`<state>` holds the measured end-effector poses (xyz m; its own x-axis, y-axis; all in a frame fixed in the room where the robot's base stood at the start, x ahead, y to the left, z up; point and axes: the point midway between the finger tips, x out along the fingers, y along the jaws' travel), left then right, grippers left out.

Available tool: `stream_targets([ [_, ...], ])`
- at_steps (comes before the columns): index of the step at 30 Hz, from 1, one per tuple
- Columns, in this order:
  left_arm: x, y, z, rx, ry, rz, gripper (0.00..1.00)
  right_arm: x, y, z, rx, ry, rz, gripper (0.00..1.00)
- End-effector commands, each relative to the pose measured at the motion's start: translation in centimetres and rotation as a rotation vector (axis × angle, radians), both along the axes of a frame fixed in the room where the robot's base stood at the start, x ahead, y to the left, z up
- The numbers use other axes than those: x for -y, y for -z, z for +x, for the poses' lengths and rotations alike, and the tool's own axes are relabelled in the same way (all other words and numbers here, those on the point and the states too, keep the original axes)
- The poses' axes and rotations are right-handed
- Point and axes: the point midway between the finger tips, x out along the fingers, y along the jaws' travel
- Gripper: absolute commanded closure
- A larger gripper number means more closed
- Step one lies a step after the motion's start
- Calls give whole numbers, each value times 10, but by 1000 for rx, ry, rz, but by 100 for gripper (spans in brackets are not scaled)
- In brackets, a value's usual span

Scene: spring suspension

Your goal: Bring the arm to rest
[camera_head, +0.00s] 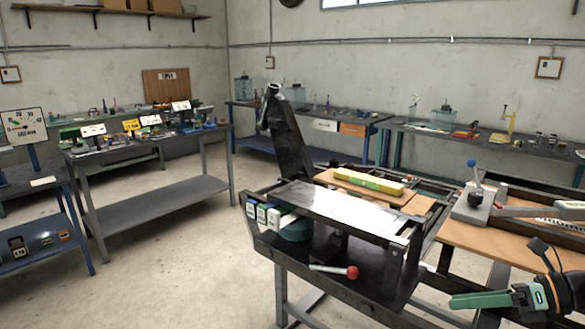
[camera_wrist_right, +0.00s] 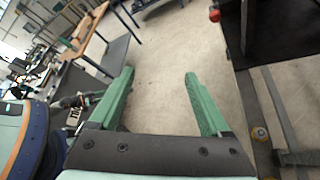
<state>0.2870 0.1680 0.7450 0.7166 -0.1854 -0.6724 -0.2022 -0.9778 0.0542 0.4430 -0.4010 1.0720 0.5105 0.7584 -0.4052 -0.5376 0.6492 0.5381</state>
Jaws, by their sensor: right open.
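A dark, broad arm (camera_head: 288,138) rises from the back left of the black bench frame in the head view. It tilts up and to the left, with a metal fitting (camera_head: 270,92) at its upper end. My right gripper (camera_head: 455,301) is at the lower right of the head view, its green fingers pointing left, well apart from the dark arm. In the right wrist view its two green fingers (camera_wrist_right: 159,73) are spread with only floor between them. My left gripper is not in view.
The bench frame carries a pale plate (camera_head: 345,207), a yellow-green box (camera_head: 368,180) and a red-knobbed lever (camera_head: 350,272). A blue-knobbed device (camera_head: 472,205) stands right. A grey side table (camera_head: 150,205) stands left, with clear floor (camera_head: 190,265) between.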

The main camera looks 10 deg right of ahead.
Motion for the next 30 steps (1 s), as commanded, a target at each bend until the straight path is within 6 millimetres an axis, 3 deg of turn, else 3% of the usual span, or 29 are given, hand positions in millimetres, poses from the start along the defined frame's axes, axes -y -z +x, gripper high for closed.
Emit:
stream_targets([
  [1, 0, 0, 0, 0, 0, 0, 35, -3, 23, -2, -49, 101, 117, 19],
  [11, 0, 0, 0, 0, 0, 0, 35, -28, 159, -26, -460, 758, 824, 19],
  [14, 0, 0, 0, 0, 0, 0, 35, -46, 201, -44, -615, 949, 1037, 19],
  [18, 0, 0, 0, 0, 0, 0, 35, -85, 255, -75, -854, 1210, 1329, 19],
  [24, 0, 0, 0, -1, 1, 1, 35, -163, 309, -124, -1216, 1541, 1686, 19],
  [30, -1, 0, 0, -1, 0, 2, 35, -221, 325, -152, -1456, 1730, 1872, 19],
])
